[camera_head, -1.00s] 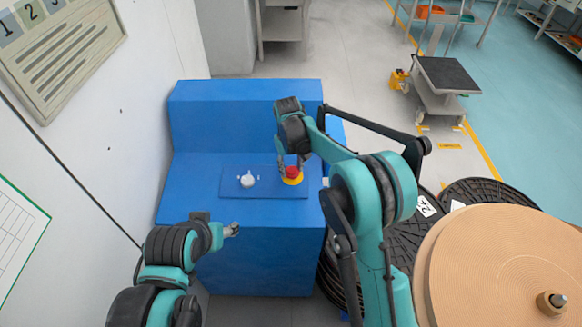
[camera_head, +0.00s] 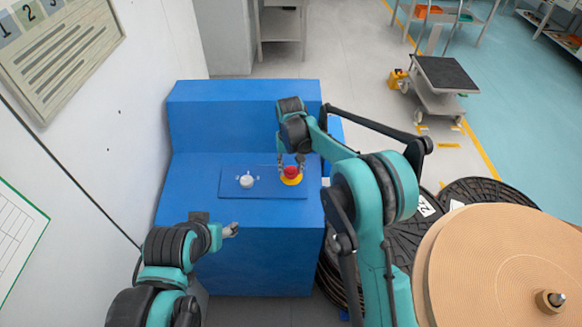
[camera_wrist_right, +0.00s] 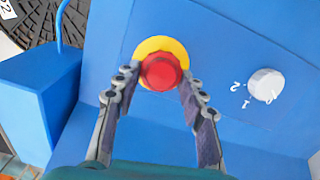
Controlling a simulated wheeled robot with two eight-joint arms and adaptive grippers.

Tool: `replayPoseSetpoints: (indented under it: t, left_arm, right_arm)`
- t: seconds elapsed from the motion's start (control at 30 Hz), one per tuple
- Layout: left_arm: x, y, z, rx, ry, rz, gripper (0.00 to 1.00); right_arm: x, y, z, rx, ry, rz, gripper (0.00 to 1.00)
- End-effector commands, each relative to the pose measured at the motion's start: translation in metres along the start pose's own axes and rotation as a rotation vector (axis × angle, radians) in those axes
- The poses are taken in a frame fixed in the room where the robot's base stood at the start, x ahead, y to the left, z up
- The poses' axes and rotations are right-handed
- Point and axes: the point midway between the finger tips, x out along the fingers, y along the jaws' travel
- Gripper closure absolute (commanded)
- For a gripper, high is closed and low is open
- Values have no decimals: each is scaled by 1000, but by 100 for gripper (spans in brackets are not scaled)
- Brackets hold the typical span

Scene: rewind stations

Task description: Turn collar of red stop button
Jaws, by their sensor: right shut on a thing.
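The red stop button (camera_head: 291,172) with its yellow collar (camera_head: 291,181) sits on the sloped panel of the blue console (camera_head: 240,245). The right wrist view shows the red cap (camera_wrist_right: 161,72) close up, ringed by the yellow collar (camera_wrist_right: 146,48). My right gripper (camera_head: 290,162) reaches down to the button from above. In the right wrist view its fingers (camera_wrist_right: 160,80) lie on both sides of the button, shut on it; the exact contact is partly hidden. My left gripper (camera_head: 231,230) hangs in front of the console, away from the button; its jaws are too small to read.
A white rotary knob (camera_head: 247,181) stands left of the button on the same panel; its markings show in the right wrist view. A large brown roll (camera_head: 490,260) and black reels (camera_head: 484,196) stand at the right. A cart (camera_head: 443,75) stands on the floor beyond.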

Motion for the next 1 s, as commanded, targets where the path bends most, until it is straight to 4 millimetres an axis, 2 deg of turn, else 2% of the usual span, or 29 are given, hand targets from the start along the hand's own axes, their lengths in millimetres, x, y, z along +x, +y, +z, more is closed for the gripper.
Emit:
replayPoseSetpoints:
  t: [0.03,0.07,0.1,0.13,0.4,0.53,1.0]
  left_arm:
    - [0,0,0,0,0,0,44]
    - [0,0,0,0,0,0,44]
    - [0,0,0,0,0,0,44]
    - [0,0,0,0,0,0,44]
    - [0,0,0,0,0,0,44]
    - [0,0,0,0,0,0,44]
    - [0,0,0,0,0,0,44]
  right_arm:
    - [0,0,0,0,-1,0,88]
    - [0,0,0,-1,-1,0,52]
    - [0,0,0,-1,-1,0,41]
    - [0,0,0,-1,-1,0,38]
    - [0,0,0,-1,0,0,38]
    - [-9,0,0,-1,0,0,38]
    - [-101,0,0,-1,0,0,38]
